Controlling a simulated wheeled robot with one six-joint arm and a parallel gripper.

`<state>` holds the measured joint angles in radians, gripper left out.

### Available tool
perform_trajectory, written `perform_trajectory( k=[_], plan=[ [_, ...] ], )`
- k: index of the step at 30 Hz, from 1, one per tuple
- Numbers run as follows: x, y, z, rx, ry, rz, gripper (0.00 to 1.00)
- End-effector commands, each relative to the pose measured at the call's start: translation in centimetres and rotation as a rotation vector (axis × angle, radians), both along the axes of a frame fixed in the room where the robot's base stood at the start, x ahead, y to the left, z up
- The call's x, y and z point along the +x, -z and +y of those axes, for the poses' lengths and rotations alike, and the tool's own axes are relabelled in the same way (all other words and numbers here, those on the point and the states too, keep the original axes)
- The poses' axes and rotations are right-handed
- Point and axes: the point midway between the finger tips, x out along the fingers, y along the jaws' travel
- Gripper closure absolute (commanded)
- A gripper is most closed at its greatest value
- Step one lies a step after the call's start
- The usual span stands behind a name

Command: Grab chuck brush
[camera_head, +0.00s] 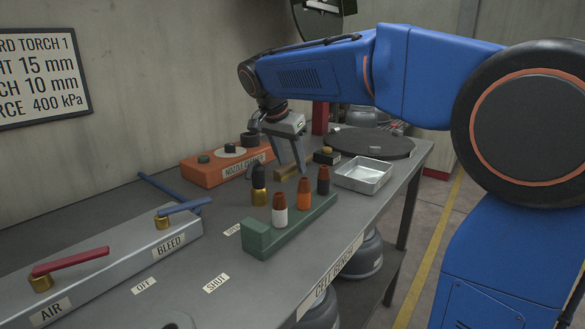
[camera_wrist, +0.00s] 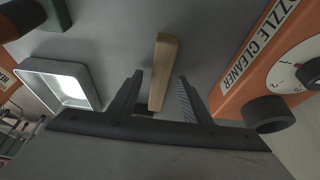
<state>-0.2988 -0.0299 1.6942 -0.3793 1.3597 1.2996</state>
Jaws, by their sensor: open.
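The chuck brush appears as a light wooden handle (camera_wrist: 164,65) in the wrist view, lying on the grey bench. Its near end reaches between my fingers, with a dark part by the palm. In the head view, the wooden piece (camera_head: 287,173) lies beyond the nozzle rack and is partly hidden by my gripper. My gripper (camera_wrist: 160,78) is open, with one finger on each side of the handle and gaps visible on both sides. In the head view, my gripper (camera_head: 279,167) points down over the brush. Whether the fingers touch the brush cannot be told.
The orange nozzle cleaner (camera_head: 206,170) stands left of the brush. A metal tray (camera_head: 363,176) is to the right, and a dark round plate (camera_head: 372,143) lies behind. The green rack (camera_head: 270,238) with several nozzles stands nearer. Valves with red and blue levers are at front left.

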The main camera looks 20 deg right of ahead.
Motion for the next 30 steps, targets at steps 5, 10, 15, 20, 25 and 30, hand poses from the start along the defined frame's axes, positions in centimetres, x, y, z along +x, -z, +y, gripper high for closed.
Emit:
perform_trajectory(
  k=[5,10,15,20,25,30],
  plan=[
    [-0.01,0.03,0.01,0.000,0.000,0.000,0.56],
    [0.01,0.18,0.01,0.000,0.000,0.000,0.56],
    [0.01,0.38,0.01,0.000,0.000,0.000,0.56],
    [0.02,0.44,0.01,0.000,0.000,0.000,0.73],
    [0.01,0.44,0.01,0.000,0.000,0.000,1.00],
    [0.01,0.43,0.01,0.000,0.000,0.000,1.00]
  ],
)
